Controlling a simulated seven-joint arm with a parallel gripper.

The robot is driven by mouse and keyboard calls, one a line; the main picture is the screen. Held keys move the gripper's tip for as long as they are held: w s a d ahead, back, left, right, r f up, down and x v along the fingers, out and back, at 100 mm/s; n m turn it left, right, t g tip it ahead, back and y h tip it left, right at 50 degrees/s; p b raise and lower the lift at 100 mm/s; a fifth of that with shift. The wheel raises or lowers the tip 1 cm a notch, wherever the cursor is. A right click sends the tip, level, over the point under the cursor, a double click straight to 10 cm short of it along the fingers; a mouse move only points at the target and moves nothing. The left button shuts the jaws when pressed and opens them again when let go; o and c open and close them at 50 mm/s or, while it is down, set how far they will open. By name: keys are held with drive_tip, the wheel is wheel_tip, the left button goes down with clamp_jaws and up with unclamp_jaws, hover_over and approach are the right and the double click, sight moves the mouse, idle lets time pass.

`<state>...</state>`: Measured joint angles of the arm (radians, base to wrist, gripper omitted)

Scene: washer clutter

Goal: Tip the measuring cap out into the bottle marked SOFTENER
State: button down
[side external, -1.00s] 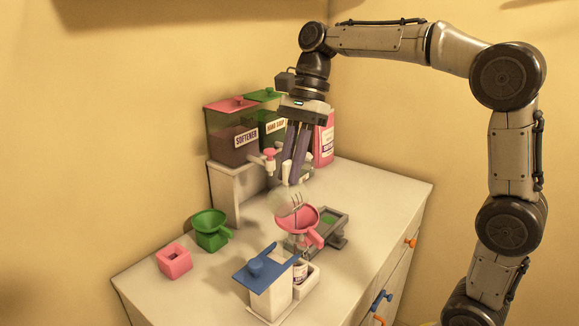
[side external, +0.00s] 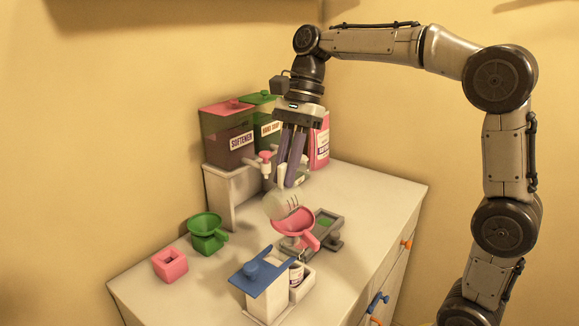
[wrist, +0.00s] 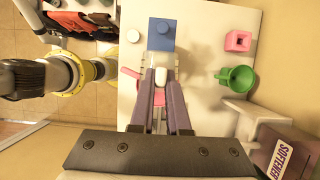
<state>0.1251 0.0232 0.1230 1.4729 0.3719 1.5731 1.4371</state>
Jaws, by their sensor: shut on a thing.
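My gripper (side external: 291,184) points down and is shut on the pale translucent measuring cap (side external: 279,206), which has dark marking lines. The cap is tilted, just above and beside the pink funnel (side external: 296,221); its contents cannot be made out. A tank labelled SOFTENER (side external: 228,145) with a pink lid stands on the white shelf. What stands under the funnel is mostly hidden, and I see no SOFTENER label there.
A blue-topped white stand (side external: 262,274) with a small labelled bottle (side external: 297,274) is in front. A HAND SOAP tank (side external: 270,130), pink jug (side external: 321,146) and grey tray (side external: 328,228) are also near. The right counter is clear.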

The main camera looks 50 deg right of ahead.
sight(274, 193)
drive_tip(key=shift+a+r+h, duration=0.2)
drive_tip(key=shift+a+h, duration=1.55)
drive_tip(key=shift+h, duration=0.45)
drive_tip(key=shift+a+f+h, duration=0.35)
drive_tip(key=shift+a+h, duration=0.4)
drive_tip(key=shift+h, duration=0.25)
drive_tip(key=h, duration=0.1)
drive_tip(key=a+h, duration=0.1)
drive_tip(key=h, duration=0.1)
drive_tip(key=shift+a+f, duration=0.3)
drive_tip(key=shift+f, duration=0.05)
drive_tip(key=a+f+h, duration=0.7)
drive_tip(key=f+h, duration=0.1)
drive_tip(key=shift+a, duration=0.15)
